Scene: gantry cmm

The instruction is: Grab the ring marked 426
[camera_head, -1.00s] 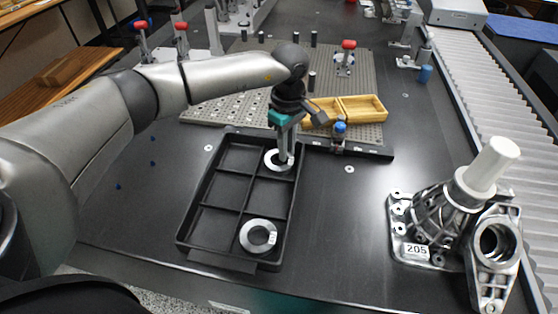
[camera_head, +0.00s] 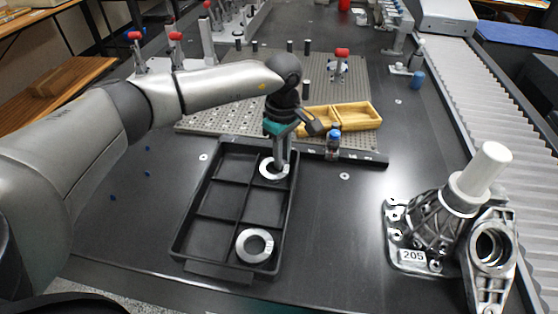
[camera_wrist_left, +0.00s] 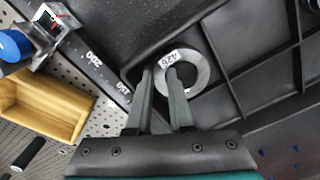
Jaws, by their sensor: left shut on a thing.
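The ring marked 426 (camera_wrist_left: 205,72) is a flat silver ring with a white label, which reads upside down in the wrist view. It also shows in the head view (camera_head: 265,170), in the far right compartment of the black tray (camera_head: 178,226). My left gripper (camera_wrist_left: 161,75) points down at it and is shut on one side of its band, near the label. It also shows in the head view (camera_head: 279,166), where the fingers hide part of the ring. I cannot tell whether the ring touches the tray floor. My right gripper is in neither view.
A second silver ring (camera_head: 244,248) lies in the near right compartment. Tray dividers and walls surround both rings. Wooden bins (camera_head: 360,117) and a blue-topped fixture (camera_head: 334,146) stand close behind the gripper. A metal casting on a plate marked 205 (camera_head: 411,257) stands at right.

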